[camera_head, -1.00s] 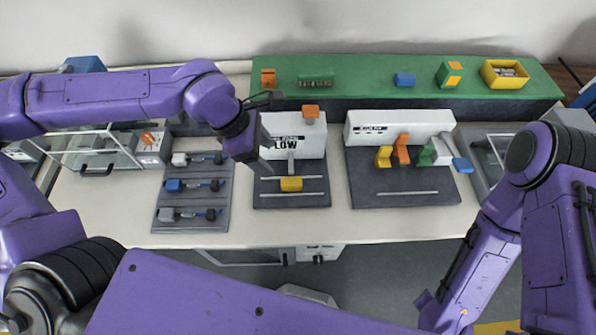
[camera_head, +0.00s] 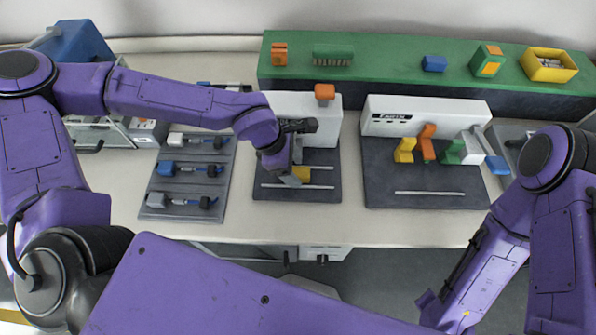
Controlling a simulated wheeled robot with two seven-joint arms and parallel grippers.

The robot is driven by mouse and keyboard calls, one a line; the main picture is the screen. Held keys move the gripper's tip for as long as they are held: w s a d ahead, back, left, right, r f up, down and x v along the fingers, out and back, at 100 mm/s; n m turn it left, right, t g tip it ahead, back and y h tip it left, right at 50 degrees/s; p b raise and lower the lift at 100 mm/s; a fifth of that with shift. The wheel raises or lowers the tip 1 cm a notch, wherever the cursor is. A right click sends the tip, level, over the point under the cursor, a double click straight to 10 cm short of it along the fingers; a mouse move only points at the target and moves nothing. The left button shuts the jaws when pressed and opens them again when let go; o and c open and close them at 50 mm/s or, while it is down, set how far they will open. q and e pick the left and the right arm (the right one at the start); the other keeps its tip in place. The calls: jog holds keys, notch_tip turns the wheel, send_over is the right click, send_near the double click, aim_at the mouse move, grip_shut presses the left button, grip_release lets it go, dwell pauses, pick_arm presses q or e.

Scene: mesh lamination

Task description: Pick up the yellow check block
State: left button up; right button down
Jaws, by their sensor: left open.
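The yellow check block (camera_head: 301,174) lies on the dark plate of the middle station (camera_head: 266,185), by its upper light strip. My left gripper (camera_head: 294,182) is over the block's left part and hides some of it. The jaws point down and are open. I cannot tell whether the block is between the fingers or whether they touch it. My right arm reaches down at the right side, and its gripper is not clearly visible.
A board with several blue-and-grey connectors (camera_head: 187,171) lies left of the middle station. A right-hand station (camera_head: 420,180) holds yellow, orange and green pieces. A green shelf (camera_head: 385,58) at the back carries small blocks and a yellow bin (camera_head: 549,66).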

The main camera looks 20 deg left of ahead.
pick_arm(q)
jog(key=shift+w+d+f, duration=0.1)
jog(key=shift+d+f, duration=0.15)
jog(key=shift+f, duration=0.45)
jog(key=c, duration=1.2)
jog(key=shift+o, duration=0.2)
jog(key=shift+r, duration=0.1)
